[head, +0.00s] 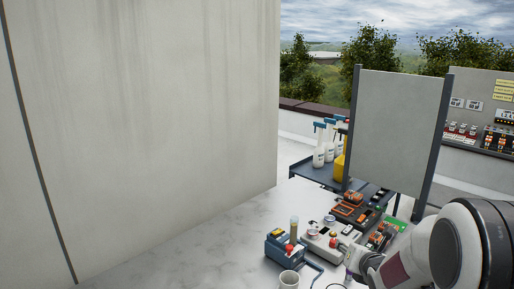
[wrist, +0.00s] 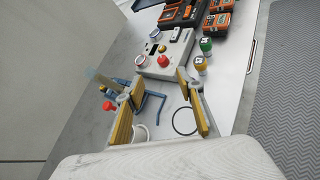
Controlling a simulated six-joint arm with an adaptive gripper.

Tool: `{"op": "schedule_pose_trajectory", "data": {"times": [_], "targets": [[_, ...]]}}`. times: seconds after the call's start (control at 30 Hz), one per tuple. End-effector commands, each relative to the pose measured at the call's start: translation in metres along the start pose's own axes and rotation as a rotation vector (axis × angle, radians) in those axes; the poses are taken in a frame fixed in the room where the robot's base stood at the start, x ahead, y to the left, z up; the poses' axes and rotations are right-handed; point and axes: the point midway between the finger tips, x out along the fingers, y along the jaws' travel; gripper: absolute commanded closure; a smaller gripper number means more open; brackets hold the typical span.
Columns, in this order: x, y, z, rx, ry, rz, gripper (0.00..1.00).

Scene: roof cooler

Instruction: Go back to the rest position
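My gripper (wrist: 160,112) shows in the wrist view with its two yellow-padded fingers spread apart. It is open, and nothing shows between the pads except the bench and things beyond. In the head view my arm reaches in from the lower right, and its gripper end is small and partly cut off at the bottom edge.
A blue box with a red button (head: 284,249) stands beside the mug. Orange-black devices (head: 350,208) lie behind the control box. Green and yellow items (wrist: 203,54) and a dark ring (wrist: 185,121) are near the right finger. The bench's left (head: 190,255) is clear. A grey panel (head: 398,125) stands behind.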

Motion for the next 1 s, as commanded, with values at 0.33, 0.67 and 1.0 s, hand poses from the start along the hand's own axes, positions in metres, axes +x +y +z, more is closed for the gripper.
{"op": "schedule_pose_trajectory", "data": {"times": [0.33,0.67,1.0], "targets": [[-0.057,0.012,0.010,0.398,0.046,-0.080,0.62],[-0.114,0.020,0.008,0.787,0.071,-0.167,0.62],[-0.175,0.027,-0.006,1.191,0.078,-0.268,0.62]]}}
